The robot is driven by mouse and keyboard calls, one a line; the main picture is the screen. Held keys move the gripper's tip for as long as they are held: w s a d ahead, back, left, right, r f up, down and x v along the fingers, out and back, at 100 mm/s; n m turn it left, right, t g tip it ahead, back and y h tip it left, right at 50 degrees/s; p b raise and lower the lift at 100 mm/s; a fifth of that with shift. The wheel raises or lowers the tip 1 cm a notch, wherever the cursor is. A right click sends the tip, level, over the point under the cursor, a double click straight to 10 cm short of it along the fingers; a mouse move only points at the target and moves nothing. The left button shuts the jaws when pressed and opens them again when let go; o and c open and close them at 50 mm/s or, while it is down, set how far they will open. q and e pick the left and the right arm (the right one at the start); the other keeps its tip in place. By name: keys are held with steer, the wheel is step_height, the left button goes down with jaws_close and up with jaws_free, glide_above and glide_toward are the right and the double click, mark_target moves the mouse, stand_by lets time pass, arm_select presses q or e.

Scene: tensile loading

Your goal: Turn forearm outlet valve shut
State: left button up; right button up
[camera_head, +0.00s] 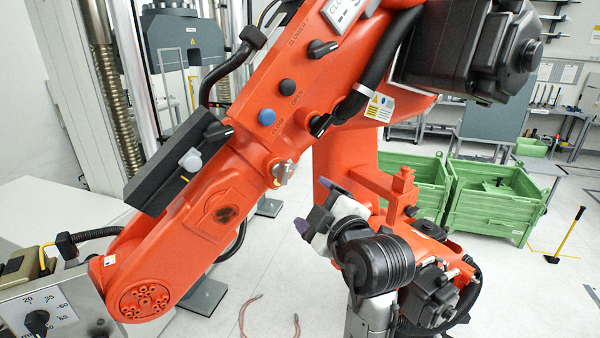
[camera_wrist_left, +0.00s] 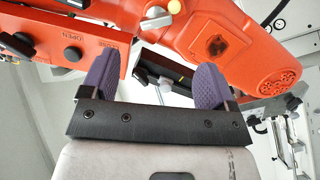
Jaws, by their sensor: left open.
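A large orange robot arm (camera_head: 190,225) crosses the head view diagonally. Its side carries a black lever (camera_head: 323,48), a black button (camera_head: 287,86), a blue button (camera_head: 267,116), a black knob (camera_head: 319,123) and a small silver fitting (camera_head: 283,172). I cannot tell surely which is the outlet valve. My left gripper (camera_head: 318,205) is open, its purple fingers apart, below and right of the silver fitting and apart from it. In the left wrist view, its fingers (camera_wrist_left: 157,80) have nothing held between them; an orange panel with a black lever (camera_wrist_left: 17,45) lies beyond. My right gripper is out of view.
A dark box (camera_head: 175,165) is fixed along the orange arm's left side. A grey control box (camera_head: 45,320) with a dial stands at lower left. Green crates (camera_head: 490,205) stand behind on the right.

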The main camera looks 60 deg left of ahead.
mark_target(286, 175)
arm_select(q)
steer(key=a+n+p, duration=0.1)
steer(key=a, duration=0.3)
steer(key=a+n+p, duration=0.2)
steer(key=a, duration=0.2)
steer(key=w+a+n+p, duration=0.1)
steer(key=a+p, duration=0.1)
steer(key=a, duration=0.2)
steer(key=shift+r+n+g+y, duration=0.3)
steer(key=shift+n, duration=0.1)
steer(key=shift+a+f+p, duration=0.1)
steer(key=shift+a+p, duration=0.2)
steer(key=shift+a, duration=0.5)
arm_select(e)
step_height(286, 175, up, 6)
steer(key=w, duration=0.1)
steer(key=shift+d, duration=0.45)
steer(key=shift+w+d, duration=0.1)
arm_select(q)
steer(key=c, duration=0.9)
